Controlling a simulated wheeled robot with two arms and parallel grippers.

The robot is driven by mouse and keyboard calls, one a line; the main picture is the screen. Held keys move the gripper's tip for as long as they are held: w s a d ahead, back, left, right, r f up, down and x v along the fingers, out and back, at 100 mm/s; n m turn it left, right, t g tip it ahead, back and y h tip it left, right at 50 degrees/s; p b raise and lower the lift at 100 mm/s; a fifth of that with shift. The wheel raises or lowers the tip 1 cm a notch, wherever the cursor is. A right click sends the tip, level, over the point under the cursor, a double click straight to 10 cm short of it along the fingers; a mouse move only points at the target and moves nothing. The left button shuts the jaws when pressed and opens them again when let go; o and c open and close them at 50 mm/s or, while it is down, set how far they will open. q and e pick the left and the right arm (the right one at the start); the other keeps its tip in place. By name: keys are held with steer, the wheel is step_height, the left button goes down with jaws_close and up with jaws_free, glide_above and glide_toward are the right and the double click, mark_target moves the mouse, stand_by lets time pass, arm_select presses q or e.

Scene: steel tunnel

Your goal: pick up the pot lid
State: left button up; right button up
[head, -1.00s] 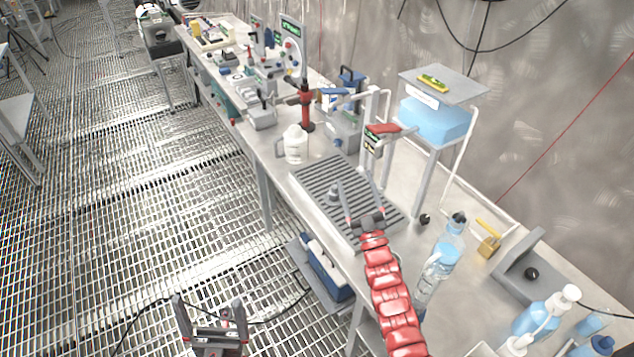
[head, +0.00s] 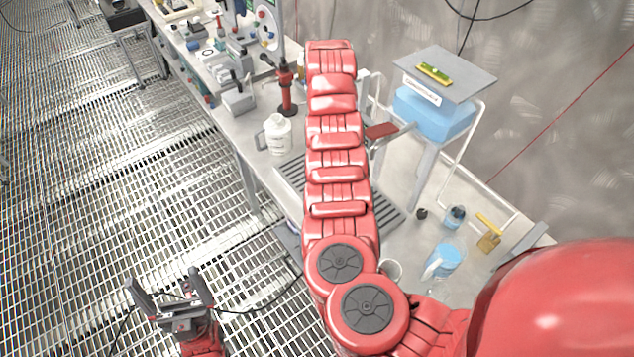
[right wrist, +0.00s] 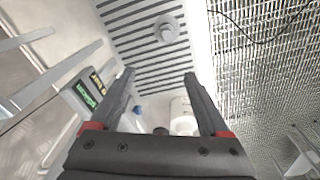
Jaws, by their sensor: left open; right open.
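The pot lid (right wrist: 167,28), small, grey and round with a raised knob, lies on the slatted grey drain rack (right wrist: 140,40) in the right wrist view. In the head view my right arm hides the lid. The rack (head: 388,215) shows on both sides of that arm. My right gripper (right wrist: 159,75) is open and empty, with the lid beyond its fingertips; the gripper is hidden in the head view. My left gripper (head: 164,284) is open and empty over the floor grating, away from the bench.
A white jug (head: 279,135) and a red stand (head: 287,92) are beyond the rack. A blue box under a grey plate (head: 433,110) stands to the right. Bottles (head: 443,262) and a white cup (head: 391,270) are near my right arm.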

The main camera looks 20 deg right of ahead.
steer(key=shift+g, duration=0.3)
steer(key=f, duration=0.3)
steer(key=s+f, duration=0.1)
steer(key=f, duration=0.3)
steer(key=a+f+b, duration=0.1)
steer(key=f, duration=0.3)
steer(key=shift+s+f, duration=0.15)
steer(key=shift+s, duration=0.15)
steer(key=f+p, duration=0.1)
steer(key=f, duration=0.1)
steer(key=f+p, duration=0.1)
steer(key=p, duration=0.1)
steer(key=shift+s+d+f, duration=0.15)
steer(key=shift+d+f, duration=0.05)
steer(key=shift+f, duration=0.95)
steer(key=c, duration=1.2)
steer(key=shift+c, duration=0.2)
steer(key=shift+r, duration=0.15)
